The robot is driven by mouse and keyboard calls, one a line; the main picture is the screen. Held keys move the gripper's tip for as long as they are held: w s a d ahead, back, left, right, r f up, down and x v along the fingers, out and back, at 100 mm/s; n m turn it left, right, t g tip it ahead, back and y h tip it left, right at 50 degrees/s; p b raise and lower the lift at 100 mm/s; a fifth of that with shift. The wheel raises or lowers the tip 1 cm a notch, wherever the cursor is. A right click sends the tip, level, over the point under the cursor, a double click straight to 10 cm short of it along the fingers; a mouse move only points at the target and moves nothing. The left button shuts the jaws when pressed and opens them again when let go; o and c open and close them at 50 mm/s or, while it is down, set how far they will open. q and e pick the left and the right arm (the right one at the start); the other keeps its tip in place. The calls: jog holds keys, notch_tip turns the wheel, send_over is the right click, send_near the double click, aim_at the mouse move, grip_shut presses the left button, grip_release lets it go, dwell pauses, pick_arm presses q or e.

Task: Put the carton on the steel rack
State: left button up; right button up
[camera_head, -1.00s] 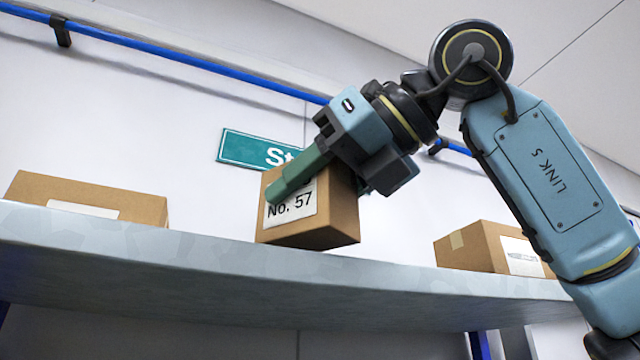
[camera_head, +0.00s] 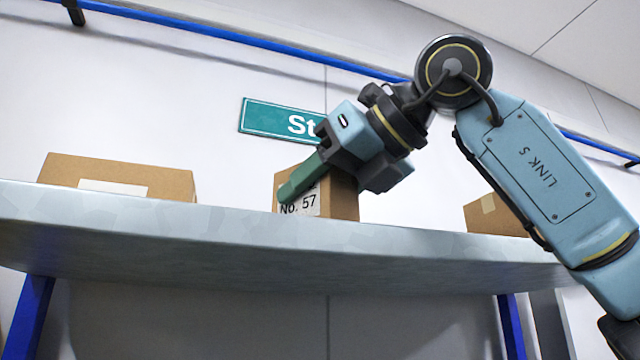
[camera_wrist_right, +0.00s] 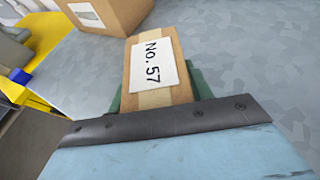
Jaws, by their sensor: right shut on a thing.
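The carton (camera_head: 344,196) is a brown box with a white "No. 57" label. My right gripper (camera_head: 303,184) is shut on it, with a green finger across the labelled side. The steel rack (camera_head: 250,240) is a wide grey shelf; its front edge hides the carton's bottom in the head view, so I cannot tell if the carton touches the surface. In the right wrist view the carton (camera_wrist_right: 157,75) sits between the green fingers, with the grey rack surface (camera_wrist_right: 240,60) around it. My left gripper is not in view.
Another carton (camera_head: 115,178) stands on the rack at the left, and one (camera_head: 492,216) at the right, partly behind my arm. A green sign (camera_head: 275,120) and blue rail (camera_head: 230,42) are on the wall behind. Bare rack lies on both sides of the held carton.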

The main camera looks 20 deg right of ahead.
jog(key=shift+f, duration=0.1)
jog(key=o, duration=1.1)
jog(key=shift+o, duration=0.2)
jog(key=b+v, duration=0.1)
jog(key=v, duration=1.2)
jog(key=shift+s+b, duration=0.3)
jog(key=shift+b, duration=0.1)
